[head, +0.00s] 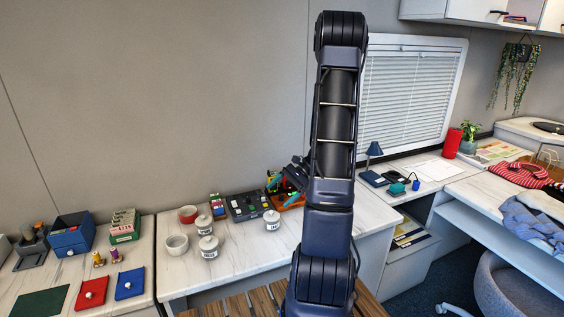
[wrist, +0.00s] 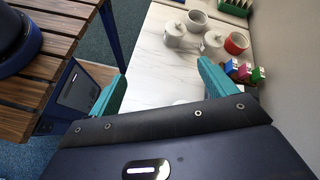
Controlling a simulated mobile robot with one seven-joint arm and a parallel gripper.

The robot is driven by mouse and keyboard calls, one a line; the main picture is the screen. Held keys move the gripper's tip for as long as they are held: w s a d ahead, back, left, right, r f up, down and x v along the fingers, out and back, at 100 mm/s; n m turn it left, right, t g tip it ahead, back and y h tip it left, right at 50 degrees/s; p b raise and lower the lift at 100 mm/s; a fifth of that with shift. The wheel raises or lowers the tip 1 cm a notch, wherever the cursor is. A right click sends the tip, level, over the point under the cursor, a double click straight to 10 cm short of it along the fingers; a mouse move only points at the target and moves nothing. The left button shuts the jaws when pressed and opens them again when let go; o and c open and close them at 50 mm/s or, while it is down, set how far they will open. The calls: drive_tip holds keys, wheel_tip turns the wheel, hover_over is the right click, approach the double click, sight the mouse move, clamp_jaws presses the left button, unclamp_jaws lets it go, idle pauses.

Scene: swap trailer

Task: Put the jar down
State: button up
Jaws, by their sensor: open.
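Three white lidded jars with dark labels stand upright on the white marble counter: a back one (head: 203,223), a front one (head: 208,247) and one farther right (head: 272,220). The right one stands apart, below my gripper (head: 293,178). In the wrist view my gripper (wrist: 160,72) is open, its teal fingers wide apart with bare counter between their tips. Two jars (wrist: 174,34) (wrist: 212,43) show beyond the fingers. A pale rounded edge (wrist: 183,101) at the gripper body may be the third jar; most of it is hidden.
A white bowl (head: 176,246) and a red bowl (head: 188,214) stand left of the jars.

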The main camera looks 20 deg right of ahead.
drive_tip(key=s+a+r+n+t+h, duration=0.2)
drive_tip(key=s+r+n+h, duration=0.3)
drive_tip(key=s+r, duration=0.3)
drive_tip(key=s+a+r+n+t+h, duration=0.3)
drive_tip(key=s+a+r+n+h, duration=0.2)
drive_tip(key=r, duration=0.8)
drive_tip(key=s+n+h, duration=0.1)
drive_tip(key=s, duration=0.2)
drive_tip(key=shift+s+r+n, duration=0.3)
drive_tip(key=shift+r, duration=0.1)
drive_tip(key=shift+o, duration=0.4)
drive_tip(key=shift+s+r+n+t+h, duration=0.3)
drive_tip(key=shift+s+r+t+h, duration=0.15)
drive_tip(key=shift+s, duration=0.1)
